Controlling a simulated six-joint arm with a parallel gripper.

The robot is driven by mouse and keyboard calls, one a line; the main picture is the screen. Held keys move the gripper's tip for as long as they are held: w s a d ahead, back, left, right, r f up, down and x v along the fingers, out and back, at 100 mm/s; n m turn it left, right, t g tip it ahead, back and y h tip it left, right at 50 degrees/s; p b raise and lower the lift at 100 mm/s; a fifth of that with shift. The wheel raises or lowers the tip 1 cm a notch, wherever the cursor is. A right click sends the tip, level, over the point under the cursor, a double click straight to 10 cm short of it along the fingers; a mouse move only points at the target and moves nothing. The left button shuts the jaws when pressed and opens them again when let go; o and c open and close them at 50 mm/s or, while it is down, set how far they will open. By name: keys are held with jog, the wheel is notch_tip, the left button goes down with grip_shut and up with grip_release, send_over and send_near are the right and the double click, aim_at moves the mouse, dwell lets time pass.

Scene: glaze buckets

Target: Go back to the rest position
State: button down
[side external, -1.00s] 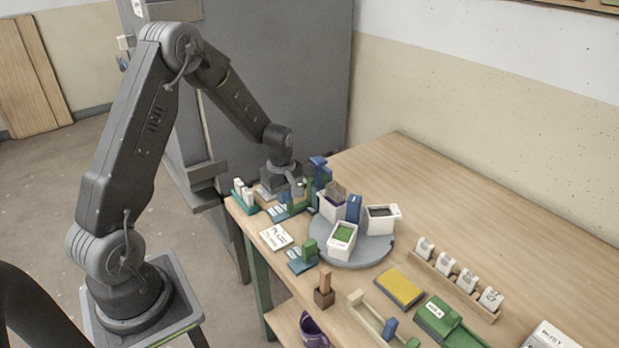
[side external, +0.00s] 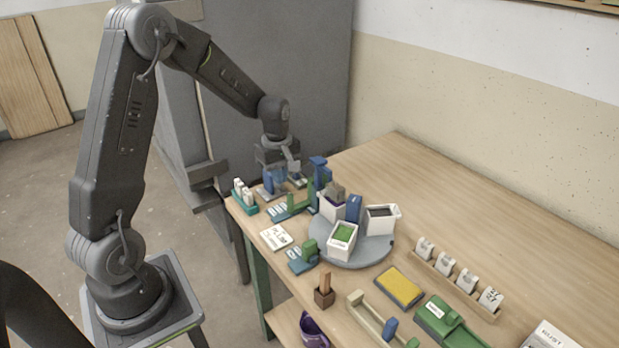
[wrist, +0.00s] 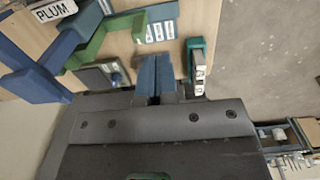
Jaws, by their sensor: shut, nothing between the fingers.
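My gripper (side external: 274,182) hangs over the far left corner of the table, above the small holders there. Its blue fingers also show in the wrist view (wrist: 157,76), where they are side by side, shut and empty. Below them in the wrist view are a green stand (wrist: 98,42), a blue stand (wrist: 45,72) and a teal holder of white tags (wrist: 197,62). I cannot tell the exact gap between the fingers and the things beneath.
A grey turntable (side external: 350,257) carries white buckets, one with green inside (side external: 342,238). A teal tag holder (side external: 245,197) stands at the left edge. A yellow sponge (side external: 399,287) and a rack of white tags (side external: 455,272) lie to the right. The back of the table is clear.

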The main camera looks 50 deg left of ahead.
jog(key=shift+r, duration=0.1)
jog(key=s+d+r+m+t, duration=0.1)
jog(key=s+d+r+m, duration=0.25)
jog(key=d+r, duration=0.3)
jog(key=s+d+r+m+t, duration=0.2)
jog(key=s+d+r+m, duration=0.1)
jog(key=d+r+m, duration=0.3)
jog(key=s+d+r+m+t, duration=0.1)
jog(key=s+d+r+m, duration=0.1)
jog(key=s, duration=0.4)
jog(key=s+d+r+m+t, duration=0.1)
jog(key=s+d+r+m, duration=0.1)
jog(key=s+d+m, duration=0.2)
jog(key=shift+s+r+m+t, duration=0.3)
jog(key=shift+s+r+m, duration=0.1)
jog(key=shift+s+m, duration=0.75)
